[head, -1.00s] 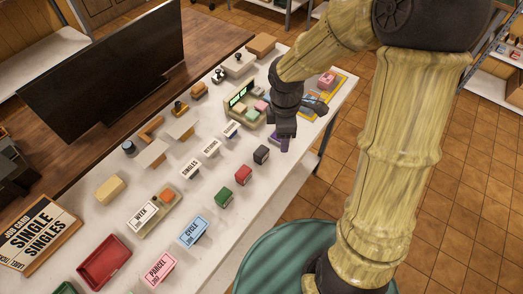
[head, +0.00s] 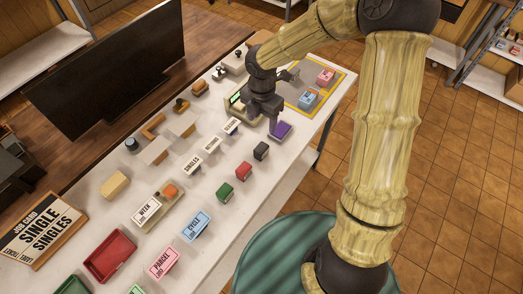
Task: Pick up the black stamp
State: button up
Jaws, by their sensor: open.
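Whether the fingers touch the table is unclear.
The red block (head: 243,170) and green block (head: 224,191) stand nearer me. Label blocks, including SINGLES (head: 193,163), lie to the left. A yellow-edged mat (head: 338,86) with pink and blue items is at the far right. A monitor (head: 110,70) stands behind.

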send_near(261, 148)
jog(key=f, duration=0.5)
jog(key=shift+w+d+f, duration=0.15)
jog(key=shift+w+f, duration=0.1)
jog(key=shift+w, duration=0.05)
jog(key=shift+s+f+p, duration=0.2)
jog(key=shift+f+p, duration=0.45)
jog(key=shift+f, duration=1.95)
jog(key=c, duration=1.1)
